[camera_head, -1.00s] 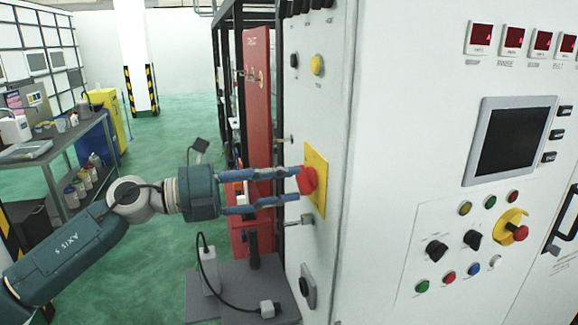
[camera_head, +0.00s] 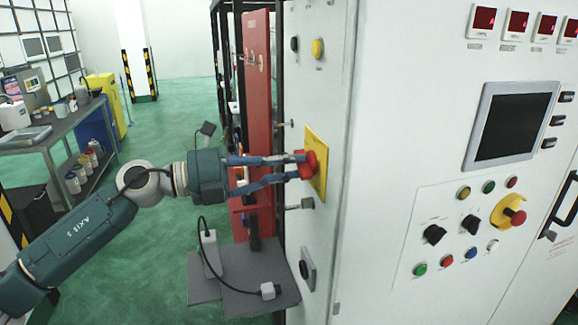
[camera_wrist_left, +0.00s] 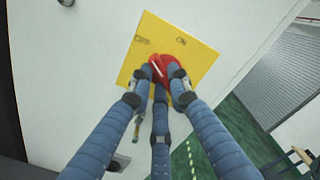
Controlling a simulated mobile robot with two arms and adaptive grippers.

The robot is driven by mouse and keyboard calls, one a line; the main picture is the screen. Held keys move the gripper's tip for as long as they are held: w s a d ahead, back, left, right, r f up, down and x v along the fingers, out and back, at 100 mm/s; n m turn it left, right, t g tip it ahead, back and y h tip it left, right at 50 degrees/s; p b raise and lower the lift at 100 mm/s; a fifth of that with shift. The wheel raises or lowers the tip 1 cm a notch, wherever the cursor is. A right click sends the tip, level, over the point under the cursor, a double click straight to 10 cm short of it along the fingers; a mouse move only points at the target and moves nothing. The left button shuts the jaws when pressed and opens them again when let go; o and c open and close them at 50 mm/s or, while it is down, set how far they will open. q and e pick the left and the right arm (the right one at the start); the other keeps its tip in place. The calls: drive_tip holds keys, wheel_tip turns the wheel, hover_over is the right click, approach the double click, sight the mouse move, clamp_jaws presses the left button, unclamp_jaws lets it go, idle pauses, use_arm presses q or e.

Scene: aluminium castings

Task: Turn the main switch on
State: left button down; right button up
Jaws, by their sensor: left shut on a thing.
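The main switch is a red handle (camera_head: 308,165) on a yellow plate (camera_head: 319,150), on the narrow side of the white cabinet. In the left wrist view the red handle (camera_wrist_left: 160,67) sits on the yellow plate (camera_wrist_left: 190,48), which bears the marks OFF and ON and looks tilted in the picture. A pale line on the handle slants towards the upper left, nearer OFF. My left gripper (camera_head: 296,167) is shut on the red handle, its blue fingers (camera_wrist_left: 160,85) around it. The fingers hide part of the handle. My right gripper is in neither view.
The cabinet front (camera_head: 455,215) carries a dark screen (camera_head: 513,125), buttons, knobs and a red emergency stop on yellow (camera_head: 510,213). A grey shelf (camera_head: 235,280) with a cabled device is below my left gripper. A red panel (camera_head: 258,90) stands behind. Green floor is open to the left.

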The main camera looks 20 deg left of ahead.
use_arm(q)
drive_tip(key=shift+s+r+m+b, duration=0.1)
drive_tip(key=shift+m+b, duration=2.55)
drive_tip(key=shift+m, duration=0.25)
drive_tip(key=shift+r+m+b, duration=0.1)
drive_tip(key=shift+m+b, duration=2.55)
drive_tip(key=shift+m, duration=0.25)
drive_tip(key=shift+d, duration=0.1)
drive_tip(key=c, duration=1.6)
unclamp_jaws()
drive_tip(key=shift+c, duration=0.2)
drive_tip(key=shift+r, duration=0.1)
